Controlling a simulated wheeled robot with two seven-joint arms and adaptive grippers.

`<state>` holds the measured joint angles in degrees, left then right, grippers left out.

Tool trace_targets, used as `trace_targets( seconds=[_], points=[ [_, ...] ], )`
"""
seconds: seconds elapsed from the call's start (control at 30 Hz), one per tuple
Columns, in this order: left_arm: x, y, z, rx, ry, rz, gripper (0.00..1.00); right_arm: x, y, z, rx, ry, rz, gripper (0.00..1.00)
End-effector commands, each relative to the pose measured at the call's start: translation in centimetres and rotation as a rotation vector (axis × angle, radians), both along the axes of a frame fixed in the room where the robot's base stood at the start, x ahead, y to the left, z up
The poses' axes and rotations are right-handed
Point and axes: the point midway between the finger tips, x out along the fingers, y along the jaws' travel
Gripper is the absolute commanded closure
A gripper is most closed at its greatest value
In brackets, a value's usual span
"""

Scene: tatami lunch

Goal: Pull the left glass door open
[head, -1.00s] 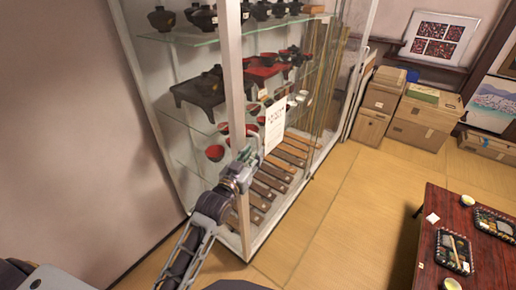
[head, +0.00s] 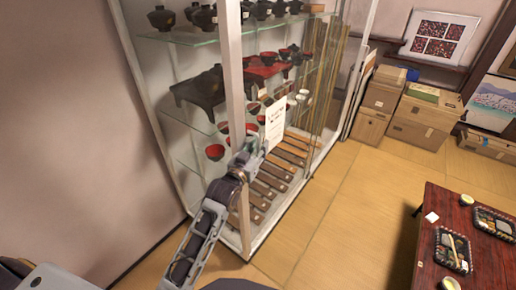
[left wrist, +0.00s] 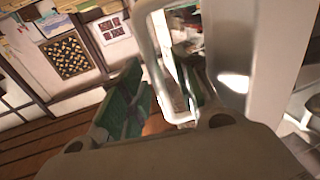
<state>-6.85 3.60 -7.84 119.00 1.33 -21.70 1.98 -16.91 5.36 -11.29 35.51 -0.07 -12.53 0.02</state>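The left glass door (head: 234,80) of the white display cabinet shows in the head view as a white upright frame with clear glass; it looks closed. My left gripper (head: 250,158) is at this upright, about mid-height. In the left wrist view, a pale loop-shaped handle (left wrist: 158,62) stands out from the white door frame. My left gripper's green-padded fingers (left wrist: 162,95) are spread, one on each side of the handle bar. The left finger is clear of the bar; contact on the other side is hidden. My right gripper is in neither view.
A white paper sign (head: 275,122) hangs on the glass front. Bowls and trays fill the shelves. A low red table (head: 435,205) stands at the right, with cardboard boxes (head: 420,122) behind. The tatami floor (head: 330,225) before the cabinet is clear.

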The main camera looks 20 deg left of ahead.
Motion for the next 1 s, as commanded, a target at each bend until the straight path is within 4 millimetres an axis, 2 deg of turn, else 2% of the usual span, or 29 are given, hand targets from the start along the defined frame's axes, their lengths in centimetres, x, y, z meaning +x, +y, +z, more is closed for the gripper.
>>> trace_targets(
  seconds=[0.03, 0.27, 0.73, 1.0],
  points=[
    [0.0, 0.0, 0.0, 0.000, 0.000, 0.000, 0.71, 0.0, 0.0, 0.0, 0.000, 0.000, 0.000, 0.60],
    [0.0, 0.0, 0.0, 0.000, 0.000, 0.000, 1.00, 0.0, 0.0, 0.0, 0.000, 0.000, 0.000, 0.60],
    [0.2, -0.1, 0.0, 0.000, 0.000, 0.000, 1.00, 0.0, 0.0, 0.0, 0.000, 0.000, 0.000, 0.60],
    [1.6, -0.6, 0.1, -0.001, -0.002, 0.000, 1.00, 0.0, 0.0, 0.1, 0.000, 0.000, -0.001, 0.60]
  ],
)
